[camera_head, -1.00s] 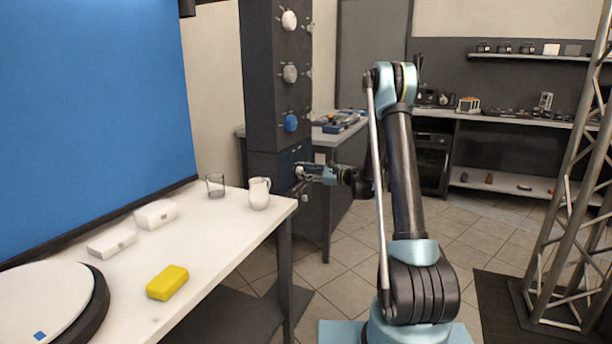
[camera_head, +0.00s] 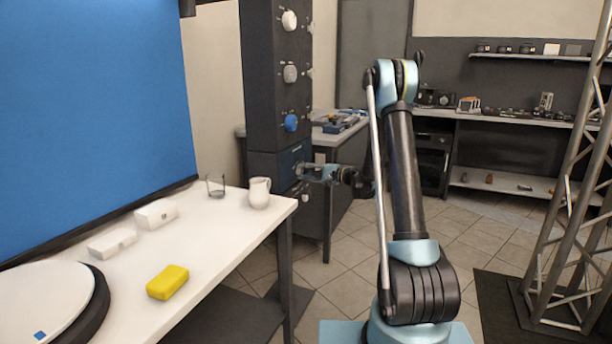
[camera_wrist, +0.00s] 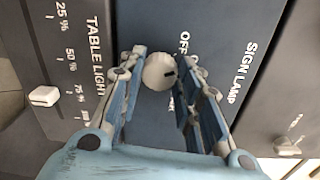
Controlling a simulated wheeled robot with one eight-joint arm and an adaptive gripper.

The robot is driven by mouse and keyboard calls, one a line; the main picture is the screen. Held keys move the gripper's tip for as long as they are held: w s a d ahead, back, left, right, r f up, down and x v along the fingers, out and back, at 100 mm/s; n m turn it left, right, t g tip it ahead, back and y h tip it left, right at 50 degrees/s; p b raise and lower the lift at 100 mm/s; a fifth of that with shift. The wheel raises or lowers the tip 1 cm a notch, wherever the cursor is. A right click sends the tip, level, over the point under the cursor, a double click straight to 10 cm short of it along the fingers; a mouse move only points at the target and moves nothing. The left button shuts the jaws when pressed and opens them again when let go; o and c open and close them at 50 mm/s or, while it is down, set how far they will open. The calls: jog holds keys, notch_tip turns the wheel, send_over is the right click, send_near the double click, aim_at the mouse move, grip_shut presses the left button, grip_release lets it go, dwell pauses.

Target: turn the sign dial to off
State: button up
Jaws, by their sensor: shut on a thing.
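The sign dial (camera_wrist: 160,71) is a round, pale knob with a dark pointer mark, on a blue panel (camera_wrist: 215,30) lettered "SIGN LAMP". In the wrist view, "OFF" is printed near it, partly hidden by a finger, and another label is mostly covered. The pointer mark sits on the knob's right side. My gripper (camera_wrist: 162,62) has one finger on each side of the knob and is shut on it. In the head view, my gripper (camera_head: 308,173) reaches the blue panel low on the dark column; the dial itself is too small to make out there.
A white "TABLE LIGHT" slider (camera_wrist: 44,96) is left of the dial in the wrist view. Other knobs, including a blue one (camera_head: 291,122), are higher on the column. A white table (camera_head: 225,225) with a jug (camera_head: 259,193) and glass (camera_head: 216,186) stands left of my arm.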

jog(key=n, duration=0.4)
jog(key=shift+s+a+f+n, duration=0.1)
jog(key=shift+s+f+n, duration=0.05)
jog(key=shift+n, duration=0.15)
dwell(0.5)
jog(key=o, duration=1)
jog(key=shift+f, duration=0.1)
jog(key=shift+o, duration=0.2)
jog(key=shift+d+t, duration=0.3)
jog(key=shift+d, duration=0.3)
jog(key=v, duration=1)
jog(key=shift+s+d, duration=0.15)
jog(key=shift+d, duration=0.25)
